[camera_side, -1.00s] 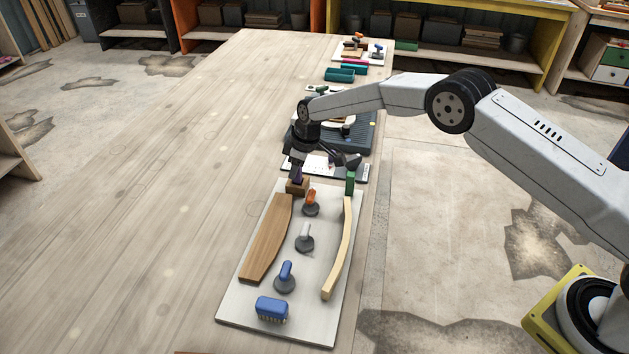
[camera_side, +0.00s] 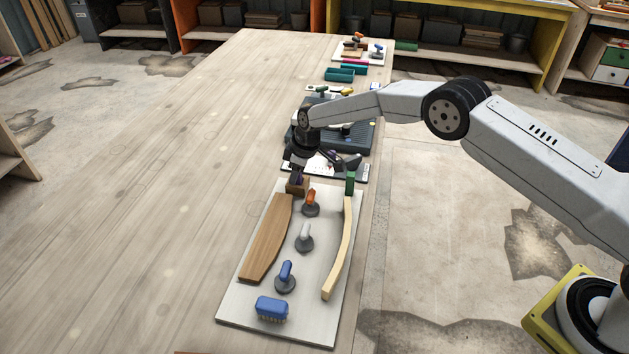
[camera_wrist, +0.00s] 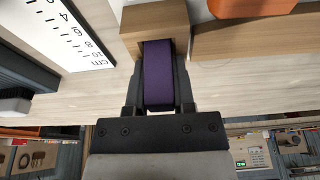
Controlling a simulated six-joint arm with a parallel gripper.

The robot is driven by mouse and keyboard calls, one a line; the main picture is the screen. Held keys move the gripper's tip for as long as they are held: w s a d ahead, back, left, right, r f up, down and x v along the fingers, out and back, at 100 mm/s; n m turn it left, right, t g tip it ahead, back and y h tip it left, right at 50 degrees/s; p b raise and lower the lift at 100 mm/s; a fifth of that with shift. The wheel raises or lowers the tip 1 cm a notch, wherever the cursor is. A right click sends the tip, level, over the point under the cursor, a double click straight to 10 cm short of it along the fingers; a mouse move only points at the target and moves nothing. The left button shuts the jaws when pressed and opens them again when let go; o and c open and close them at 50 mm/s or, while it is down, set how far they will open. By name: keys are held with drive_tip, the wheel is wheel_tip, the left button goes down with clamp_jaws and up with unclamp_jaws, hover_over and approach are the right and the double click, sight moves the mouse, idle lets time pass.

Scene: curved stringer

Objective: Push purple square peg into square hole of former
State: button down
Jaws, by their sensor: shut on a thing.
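The purple square peg (camera_wrist: 158,78) is clamped between the two fingers of my gripper (camera_wrist: 159,100) in the wrist view. Its far end meets the brown wooden former (camera_wrist: 155,17) at the opening in the block's face. The peg looks lined up with that opening, and its end seems to be at or inside it; how deep I cannot tell. In the side view my gripper (camera_side: 298,176) points down just above the former (camera_side: 297,188), which sits at the board's far left corner. Little of the peg shows there.
A pale board (camera_side: 262,309) carries a brown plank (camera_side: 267,238), a curved light strip (camera_side: 341,250), orange (camera_side: 311,198), grey and blue-handled tools, and a blue brush (camera_side: 272,308). A green block (camera_side: 350,183) stands right of the former. The table's left side is clear.

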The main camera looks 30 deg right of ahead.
idle(0.4)
drive_tip(key=shift+r, duration=0.5)
drive_tip(key=shift+r, duration=0.2)
drive_tip(key=shift+r, duration=0.45)
drive_tip(key=shift+f, duration=1.3)
idle(1.4)
drive_tip(key=shift+c, duration=1.9)
unclamp_jaws()
drive_tip(key=shift+r, duration=0.1)
